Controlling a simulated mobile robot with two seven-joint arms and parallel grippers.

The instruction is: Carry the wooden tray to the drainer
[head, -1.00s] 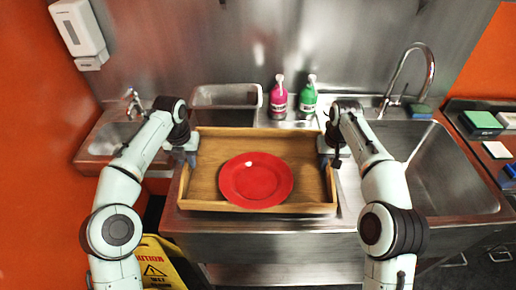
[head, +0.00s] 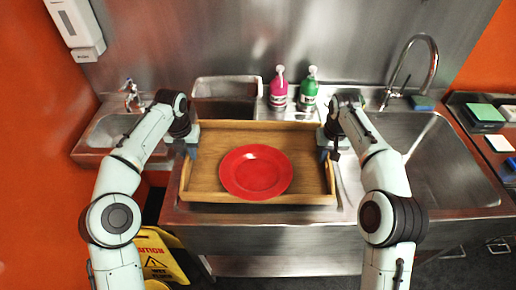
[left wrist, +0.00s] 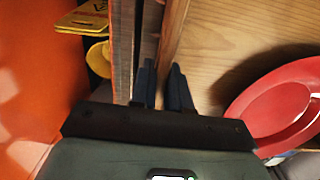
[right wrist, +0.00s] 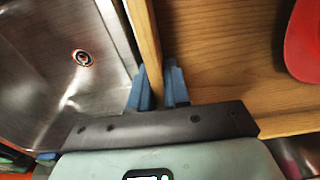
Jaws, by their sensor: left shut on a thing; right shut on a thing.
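The wooden tray (head: 310,178) is level in front of me in the head view, over the front part of the steel sink unit. A red plate (head: 255,172) lies on it near the middle. My left gripper (head: 192,148) is shut on the tray's left side wall; the left wrist view shows its fingers (left wrist: 164,88) on either side of that wall. My right gripper (head: 328,150) is shut on the right side wall, with its fingers (right wrist: 158,88) astride it. I cannot tell whether the tray touches the counter beneath. No drainer is clearly recognisable.
A steel sink basin (head: 440,165) with a tall faucet (head: 432,65) is on the right. Pink (head: 278,90) and green (head: 309,90) bottles stand behind the tray, beside a steel container (head: 226,100). A small hand basin (head: 115,135) and yellow caution sign (head: 160,255) are on the left.

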